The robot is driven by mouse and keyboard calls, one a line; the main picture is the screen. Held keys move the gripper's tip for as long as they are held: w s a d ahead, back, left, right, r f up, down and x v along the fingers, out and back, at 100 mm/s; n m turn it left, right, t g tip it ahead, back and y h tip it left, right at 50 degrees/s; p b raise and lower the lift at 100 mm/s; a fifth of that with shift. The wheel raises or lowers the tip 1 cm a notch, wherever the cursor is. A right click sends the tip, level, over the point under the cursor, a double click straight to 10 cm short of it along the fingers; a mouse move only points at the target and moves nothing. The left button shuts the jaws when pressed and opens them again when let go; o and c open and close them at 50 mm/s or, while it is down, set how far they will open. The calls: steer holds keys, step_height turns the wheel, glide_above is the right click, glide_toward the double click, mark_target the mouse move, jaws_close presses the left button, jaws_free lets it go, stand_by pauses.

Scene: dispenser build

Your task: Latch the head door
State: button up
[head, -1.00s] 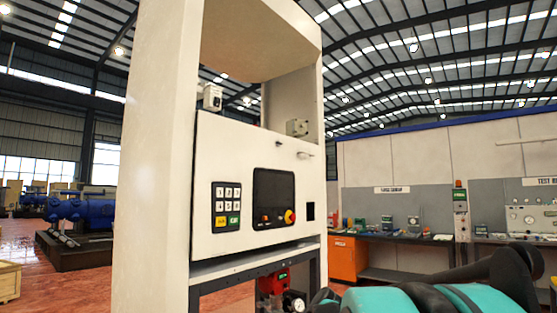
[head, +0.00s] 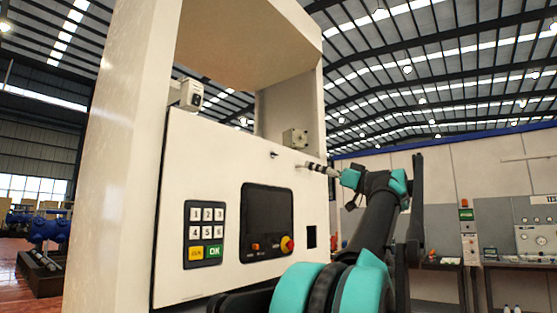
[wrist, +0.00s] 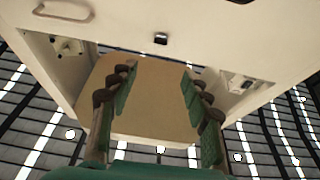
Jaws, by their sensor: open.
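The head door (head: 225,155) is the white front panel with a keypad, a dark screen and a red-yellow knob; it looks closed or nearly so, and I cannot tell whether it is latched. A small dark latch (head: 274,155) sits at its top edge and also shows in the wrist view (wrist: 160,39). A bar handle (wrist: 64,11) is at upper left in the wrist view; in the head view my gripper hides that spot. My gripper (head: 312,167) is by the door's upper right. In the wrist view my gripper (wrist: 157,75) has its fingers spread, empty, with the latch beyond the gap between them.
The white dispenser frame (head: 125,150) rises left of the door and closes over the top. Small boxes (head: 191,95) (head: 295,139) are mounted inside the open bay above the door. A workbench area with a test panel (head: 537,238) stands far right.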

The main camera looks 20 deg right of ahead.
mark_target(276, 155)
steer(key=x, duration=1.6)
steer(key=shift+w+a+f, duration=0.15)
steer(key=shift+a, duration=0.1)
steer(key=shift+c, duration=0.3)
jaws_close()
